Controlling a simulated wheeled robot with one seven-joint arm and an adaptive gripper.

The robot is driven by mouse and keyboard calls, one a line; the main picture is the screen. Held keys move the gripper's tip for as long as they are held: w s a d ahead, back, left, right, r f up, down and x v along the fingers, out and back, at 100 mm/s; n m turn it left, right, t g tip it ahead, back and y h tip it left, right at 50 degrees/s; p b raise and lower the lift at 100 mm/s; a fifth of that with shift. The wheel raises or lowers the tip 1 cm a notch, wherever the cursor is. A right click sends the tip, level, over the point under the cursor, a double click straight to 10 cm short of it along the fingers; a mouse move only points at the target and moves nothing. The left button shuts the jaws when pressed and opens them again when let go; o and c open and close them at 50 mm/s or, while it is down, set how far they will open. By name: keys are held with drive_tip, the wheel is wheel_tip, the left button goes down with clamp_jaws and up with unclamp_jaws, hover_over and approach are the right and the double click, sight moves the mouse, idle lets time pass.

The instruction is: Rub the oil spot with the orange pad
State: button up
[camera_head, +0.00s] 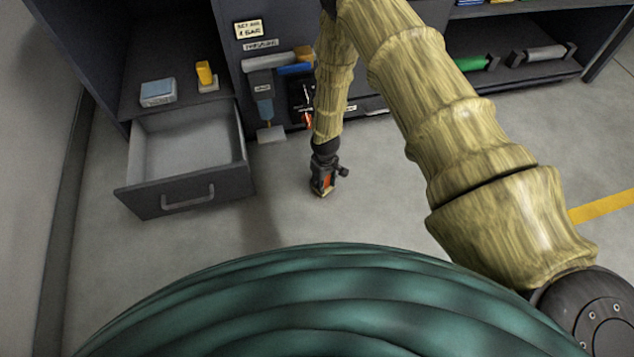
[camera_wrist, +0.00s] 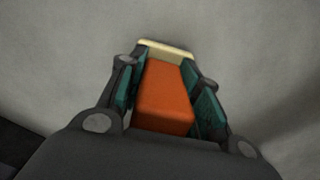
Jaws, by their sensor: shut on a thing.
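My gripper (camera_head: 323,186) is low over the grey floor, in front of the dark cabinet and to the right of the open drawer. It is shut on the orange pad (camera_wrist: 165,97), which sits between the two teal-lined fingers in the wrist view. A pale cream strip (camera_wrist: 167,47) shows at the pad's far end. In the head view the pad is a small orange patch between the fingers. I cannot tell whether the pad touches the floor. No oil spot can be made out in either view; the gripper may hide it.
An open, empty drawer (camera_head: 186,205) juts out at the left. Above it are a blue box (camera_head: 157,92) and a yellow-handled item (camera_head: 205,73). Shelves at the right hold a green roller (camera_head: 473,64). The floor (camera_head: 385,190) around my gripper is clear. A yellow line (camera_head: 603,207) crosses the right.

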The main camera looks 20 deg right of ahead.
drive_tip(key=shift+d+f+p, duration=0.1)
drive_tip(key=shift+d+p, duration=0.25)
drive_tip(key=shift+d, duration=1.2)
wheel_tip(320, 180, up, 8)
drive_tip(key=p, duration=0.5)
drive_tip(key=shift+p, duration=0.4)
